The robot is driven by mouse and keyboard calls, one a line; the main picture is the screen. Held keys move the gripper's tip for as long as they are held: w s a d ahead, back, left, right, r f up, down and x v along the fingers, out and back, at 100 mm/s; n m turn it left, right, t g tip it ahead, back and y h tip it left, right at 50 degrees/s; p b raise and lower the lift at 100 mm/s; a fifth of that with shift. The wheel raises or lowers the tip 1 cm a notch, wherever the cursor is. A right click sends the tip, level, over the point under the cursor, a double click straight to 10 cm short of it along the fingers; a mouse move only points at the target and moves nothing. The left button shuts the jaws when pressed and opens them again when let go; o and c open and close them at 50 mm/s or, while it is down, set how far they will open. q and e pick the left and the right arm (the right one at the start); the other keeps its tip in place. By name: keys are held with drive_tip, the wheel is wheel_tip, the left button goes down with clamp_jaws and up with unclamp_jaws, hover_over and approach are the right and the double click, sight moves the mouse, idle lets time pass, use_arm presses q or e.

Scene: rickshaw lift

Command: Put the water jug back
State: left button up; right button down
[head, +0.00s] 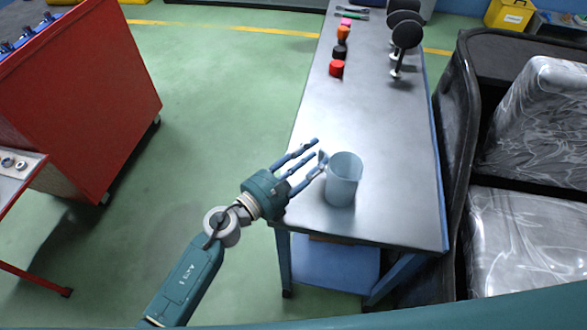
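The water jug (342,180) is a pale blue-grey, open-topped jug standing upright on the near left part of the metal-topped workbench (385,130). My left gripper (311,156) reaches in from the left at the bench's left edge. Its dark teal fingers are spread apart and point at the jug's left side. The lowest finger is very close to the jug; I cannot tell whether it touches. The jug's handle is not clearly seen behind the fingers. My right gripper is not in view.
Red, black and orange small items (337,68) line the bench's far left edge. Black round-headed items on stands (406,36) are at its far right. A black seat with plastic-wrapped cushions (525,230) borders the right. A red cabinet (90,95) stands left; green floor (220,90) between is clear.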

use_arm(q)
drive_tip(key=b+v, duration=0.1)
drive_tip(key=v, duration=0.7)
drive_tip(key=shift+s+a+b, duration=0.2)
drive_tip(key=shift+b, duration=0.1)
drive_tip(key=shift+s+a, duration=0.35)
drive_tip(key=shift+a, duration=0.05)
drive_tip(key=shift+r, duration=0.1)
